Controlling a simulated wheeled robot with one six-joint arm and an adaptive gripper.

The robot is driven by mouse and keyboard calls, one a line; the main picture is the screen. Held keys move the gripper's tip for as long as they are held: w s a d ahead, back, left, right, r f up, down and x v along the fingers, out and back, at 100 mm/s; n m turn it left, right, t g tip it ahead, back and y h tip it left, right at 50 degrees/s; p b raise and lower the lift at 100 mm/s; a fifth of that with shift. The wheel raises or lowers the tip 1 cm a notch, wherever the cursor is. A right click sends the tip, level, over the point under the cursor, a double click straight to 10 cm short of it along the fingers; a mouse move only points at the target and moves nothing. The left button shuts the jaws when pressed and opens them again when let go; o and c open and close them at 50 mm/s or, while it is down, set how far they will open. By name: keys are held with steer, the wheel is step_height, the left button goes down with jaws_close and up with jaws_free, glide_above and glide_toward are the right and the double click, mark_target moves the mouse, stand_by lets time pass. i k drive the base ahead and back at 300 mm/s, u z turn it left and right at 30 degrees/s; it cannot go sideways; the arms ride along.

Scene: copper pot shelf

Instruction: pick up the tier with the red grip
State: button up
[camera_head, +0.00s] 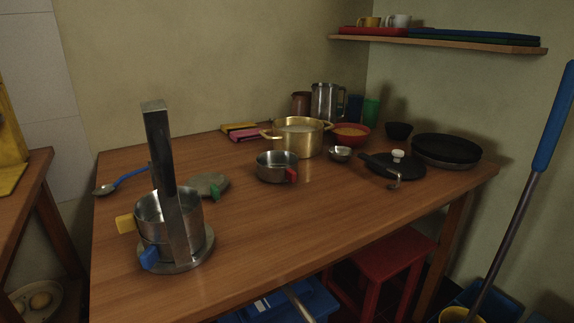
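The tier with the red grip is a round steel bowl (276,168) near the middle of the wooden table. It stands upright on its own, and its small red grip (292,175) points to the lower right. A steel carrier frame (160,150) with a tall upright stands at the table's front left. It holds steel tiers (150,212) with a yellow grip (125,224) and a blue grip (150,258). A greyish lid-like piece (207,183) with a green grip (215,192) lies between the frame and the red-grip tier. My gripper is not in view.
A brass pot (298,138) stands just behind the red-grip tier. A small steel bowl (340,154) and a black lid (398,164) are to its right. A blue-handled spoon (125,180) lies at left. The table in front of the tier is clear.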

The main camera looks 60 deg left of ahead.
mark_target(273, 166)
steer(key=u, duration=0.8)
steer(key=i, duration=1)
steer(key=u, duration=1.15)
steer(key=i, duration=0.2)
steer(key=u, duration=0.1)
